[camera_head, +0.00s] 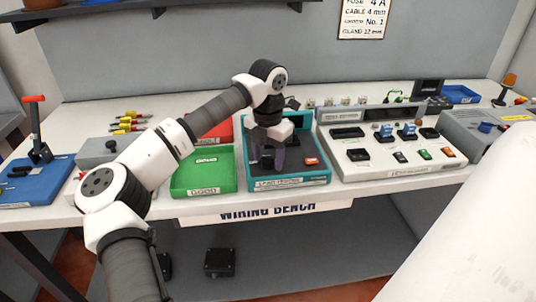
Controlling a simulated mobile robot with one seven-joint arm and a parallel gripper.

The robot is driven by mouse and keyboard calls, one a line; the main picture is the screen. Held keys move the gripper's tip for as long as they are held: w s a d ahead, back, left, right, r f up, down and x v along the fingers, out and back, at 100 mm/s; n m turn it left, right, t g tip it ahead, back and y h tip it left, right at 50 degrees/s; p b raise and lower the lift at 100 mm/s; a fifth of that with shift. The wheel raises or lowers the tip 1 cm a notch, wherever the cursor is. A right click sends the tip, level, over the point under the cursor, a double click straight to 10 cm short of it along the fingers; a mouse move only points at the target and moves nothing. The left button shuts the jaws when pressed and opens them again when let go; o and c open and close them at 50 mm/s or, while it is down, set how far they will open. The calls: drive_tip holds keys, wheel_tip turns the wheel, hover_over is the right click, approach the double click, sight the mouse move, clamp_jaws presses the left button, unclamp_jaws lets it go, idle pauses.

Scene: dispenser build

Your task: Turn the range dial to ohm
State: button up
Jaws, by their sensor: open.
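I cannot make out the range dial or its markings; it may be hidden or too small. My gripper (267,156) points down over the teal-rimmed tray (289,181) at the middle front of the bench. Its two dark fingers are apart, and I see nothing held between them. A small red-orange part (311,161) lies in the tray to the right of the fingers. The gripper and wrist hide much of the tray's middle and back. Whether the fingertips touch anything in the tray cannot be told.
A green tray (204,181) stands close left of the teal tray, with a red one (222,130) behind. A white panel (390,172) with several small parts stands close right. A blue fixture with a red-handled lever (35,125) is far left. A grey box (470,128) is at right.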

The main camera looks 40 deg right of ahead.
drive_tip(key=shift+c, duration=0.3)
drive_tip(key=c, duration=0.9)
drive_tip(key=shift+m, duration=0.4)
drive_tip(key=m, duration=1.1)
drive_tip(key=shift+p, duration=0.3)
drive_tip(key=o, duration=1)
drive_tip(key=shift+c, duration=0.2)
